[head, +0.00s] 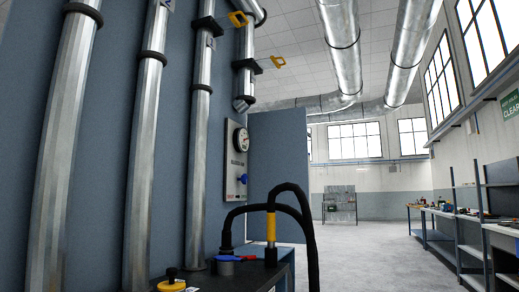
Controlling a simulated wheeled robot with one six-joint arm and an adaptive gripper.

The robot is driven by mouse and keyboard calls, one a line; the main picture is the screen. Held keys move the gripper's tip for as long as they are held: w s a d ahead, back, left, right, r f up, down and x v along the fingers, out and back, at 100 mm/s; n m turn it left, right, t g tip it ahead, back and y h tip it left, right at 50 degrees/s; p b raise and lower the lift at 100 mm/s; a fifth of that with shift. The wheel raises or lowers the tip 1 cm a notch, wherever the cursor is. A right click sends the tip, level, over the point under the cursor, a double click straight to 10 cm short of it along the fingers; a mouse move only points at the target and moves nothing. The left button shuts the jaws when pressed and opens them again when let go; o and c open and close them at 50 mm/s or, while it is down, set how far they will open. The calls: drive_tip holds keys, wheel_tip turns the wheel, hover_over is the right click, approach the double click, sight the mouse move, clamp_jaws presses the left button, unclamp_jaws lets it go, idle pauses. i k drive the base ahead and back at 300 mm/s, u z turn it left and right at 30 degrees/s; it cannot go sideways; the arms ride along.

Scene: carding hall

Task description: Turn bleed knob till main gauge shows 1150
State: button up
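A round white-faced gauge (240,140) sits on a light grey panel (229,190) on the blue wall, seen at a steep angle. Its needle and numbers are too small to read. A blue knob (243,179) sticks out of the same panel below the gauge. I cannot tell from its label whether it is the bleed knob. My gripper is not in view, and nothing is seen touching the knob or the gauge.
A dark bench (225,275) below holds a yellow knob (171,273), a blue lever (228,258) and a yellow-sleeved fitting (270,228) with black hoses (302,208). Steel pipes (146,140) line the wall; yellow handles (278,61) jut out above. Floor (365,255) at right is clear.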

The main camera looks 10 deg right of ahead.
sight(244, 178)
drive_tip(key=z, duration=1.7)
drive_tip(key=i, duration=1.2)
drive_tip(key=u, duration=1.55)
drive_tip(key=i, duration=0.95)
drive_tip(key=z, duration=0.5)
drive_tip(key=i, duration=1.15)
drive_tip(key=u, duration=0.35)
